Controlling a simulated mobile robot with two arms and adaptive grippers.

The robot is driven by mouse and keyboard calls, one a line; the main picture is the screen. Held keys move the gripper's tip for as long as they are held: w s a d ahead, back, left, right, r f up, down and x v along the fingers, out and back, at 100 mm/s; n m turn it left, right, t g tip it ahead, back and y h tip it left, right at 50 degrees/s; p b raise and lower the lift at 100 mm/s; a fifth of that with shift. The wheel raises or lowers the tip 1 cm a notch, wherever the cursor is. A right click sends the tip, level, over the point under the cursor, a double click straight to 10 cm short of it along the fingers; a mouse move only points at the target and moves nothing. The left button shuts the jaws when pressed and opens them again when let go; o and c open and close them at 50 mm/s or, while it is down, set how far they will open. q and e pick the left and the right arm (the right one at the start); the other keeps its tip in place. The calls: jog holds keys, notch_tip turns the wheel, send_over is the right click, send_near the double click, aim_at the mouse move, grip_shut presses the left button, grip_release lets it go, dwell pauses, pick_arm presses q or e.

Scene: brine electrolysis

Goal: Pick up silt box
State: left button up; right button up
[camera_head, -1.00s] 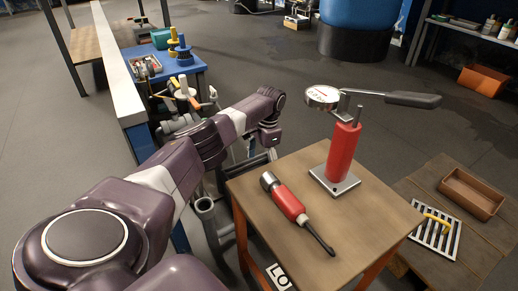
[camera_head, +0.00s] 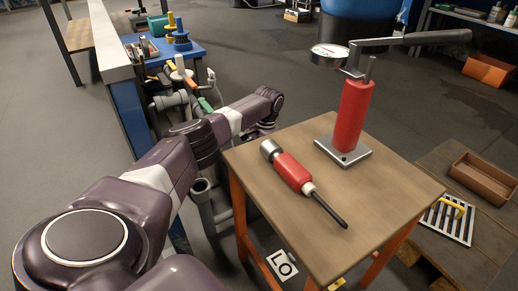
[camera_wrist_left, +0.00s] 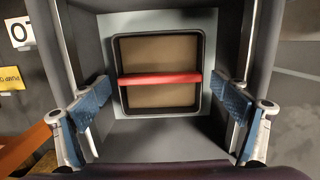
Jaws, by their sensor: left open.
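In the left wrist view a square dark-rimmed box (camera_wrist_left: 158,53) with a brown inside, which looks like the silt box, sits in a grey housing. A red bar (camera_wrist_left: 160,78) crosses it from side to side. My left gripper (camera_wrist_left: 163,92) is open, with one blue-padded finger on each side of the bar and nothing between them. The fingers look nearer to the camera than the bar; I cannot tell the gap. In the head view my left arm reaches down beside the wooden table, and its gripper and the box are hidden. My right gripper is in neither view.
The wooden table (camera_head: 390,200) carries a red hand pump (camera_head: 354,118) with a gauge and a red-handled tool (camera_head: 292,172). A brown tray (camera_head: 484,178) and a striped grate (camera_head: 447,220) lie at the right. Pipes (camera_head: 175,98) stand behind my left arm.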

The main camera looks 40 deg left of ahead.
pick_arm(q)
notch_tip(320, 180, down, 2)
jog(key=shift+s+b, duration=0.1)
jog(key=shift+b, duration=0.3)
jog(key=shift+r, duration=0.1)
jog(key=shift+c, duration=0.3)
jog(key=c, duration=0.9)
jog(key=shift+o, duration=0.2)
jog(key=shift+r, duration=0.1)
